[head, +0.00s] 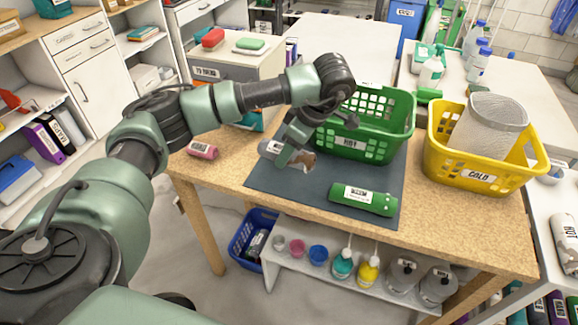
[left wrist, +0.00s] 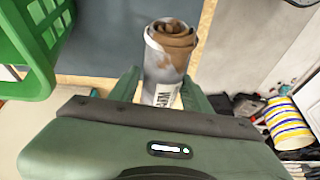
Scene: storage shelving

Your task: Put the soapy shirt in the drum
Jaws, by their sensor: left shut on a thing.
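A rolled grey-white cloth with brown patches (head: 301,161) is in my left gripper (head: 283,150), above the dark mat (head: 272,182) in front of the green basket. In the left wrist view the roll (left wrist: 172,50) sits between the two fingers (left wrist: 160,92), its label partly hidden. The left gripper is shut on it. A green labelled roll (head: 363,199) lies on the mat's front part. A pink labelled roll (head: 202,150) lies at the table's left end. I cannot tell which roll is soapy. No drum can be made out. My right gripper is not in view.
A green basket (head: 398,126) labelled HOT stands at the mat's back edge. A yellow basket (head: 438,165) labelled COLD, holding a grey-white mesh cylinder (head: 490,124), stands right of it. Bottles and a blue bin (head: 240,240) are below the table. Some mat stays clear.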

